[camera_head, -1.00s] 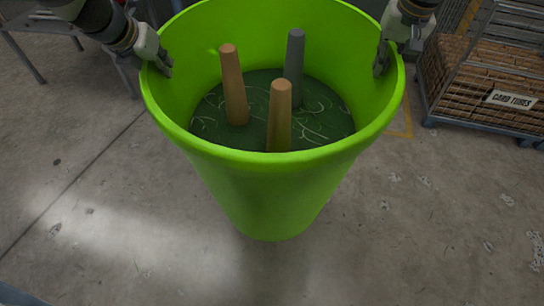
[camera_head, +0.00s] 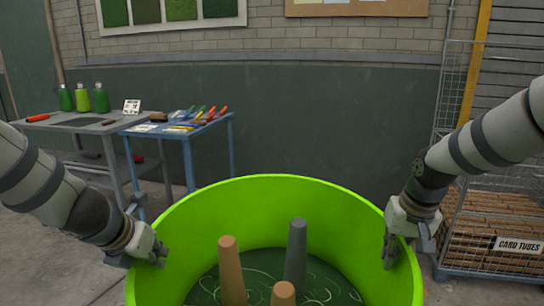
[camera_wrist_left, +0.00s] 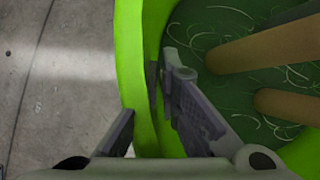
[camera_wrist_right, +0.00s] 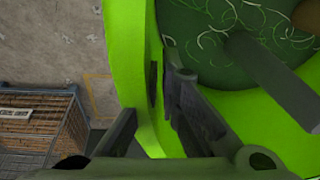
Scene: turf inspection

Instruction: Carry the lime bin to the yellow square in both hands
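The lime bin (camera_head: 290,187) stands upright at the bottom middle of the head view, its lower part out of frame. Two brown tubes (camera_head: 230,268) and a grey tube (camera_head: 296,255) stand inside it over a dark green bottom with pale strands. My left gripper (camera_head: 158,252) is shut on its left rim, one finger inside and one outside, as the left wrist view (camera_wrist_left: 160,82) shows. My right gripper (camera_head: 391,250) holds the right rim the same way. Part of a yellow outline (camera_wrist_right: 95,76) shows on the floor in the right wrist view.
A wire cage of card tubes (camera_head: 490,235) stands at the right, beside the yellow outline. A blue table (camera_head: 215,127) with tools and a grey table (camera_head: 70,124) with green bottles (camera_head: 83,98) stand at the back left. A wall closes the back.

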